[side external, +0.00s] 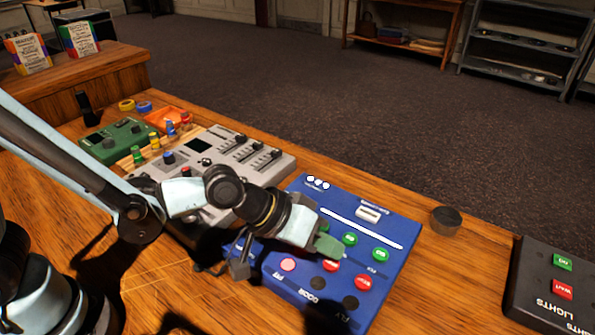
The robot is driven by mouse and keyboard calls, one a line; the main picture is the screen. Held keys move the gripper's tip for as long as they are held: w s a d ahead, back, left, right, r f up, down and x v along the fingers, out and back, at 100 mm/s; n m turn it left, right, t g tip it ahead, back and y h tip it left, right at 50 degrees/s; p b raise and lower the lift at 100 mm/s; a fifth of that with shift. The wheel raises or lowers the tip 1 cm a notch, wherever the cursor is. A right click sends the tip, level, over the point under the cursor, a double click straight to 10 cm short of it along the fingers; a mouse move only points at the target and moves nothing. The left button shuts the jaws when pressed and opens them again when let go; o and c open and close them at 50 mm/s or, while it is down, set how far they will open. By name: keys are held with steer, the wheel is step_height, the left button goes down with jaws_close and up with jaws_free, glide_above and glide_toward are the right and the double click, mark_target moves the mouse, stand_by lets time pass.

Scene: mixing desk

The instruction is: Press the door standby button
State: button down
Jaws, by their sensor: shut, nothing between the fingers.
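The blue control panel (393,222) lies on the wooden desk, its lettering upside down in this view. It has red buttons (363,282), green buttons (381,253) and dark round spots (350,302) on its near part. The word DOOR is at the near edge, close to a pink-red button (288,265) and a dark spot. I cannot tell for certain which button is door standby. My gripper (328,246) is shut and empty, its grey-green tips low over the panel between the red and green buttons. Whether it touches the panel is unclear. My wrist hides the panel's left part.
A grey mixing console (262,160) lies left of the panel, with a green box (115,140) and an orange tray (165,118) beyond it. A dark round knob (445,220) stands on the desk. A black LIGHTS panel (530,270) is at the right.

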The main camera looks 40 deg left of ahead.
mark_target(325, 262)
steer(key=shift+f, duration=0.2)
stand_by(0.6)
steer(key=shift+f, duration=0.25)
steer(key=shift+f, duration=0.35)
stand_by(0.7)
stand_by(0.3)
steer(key=shift+r, duration=0.8)
steer(key=shift+r, duration=2.5)
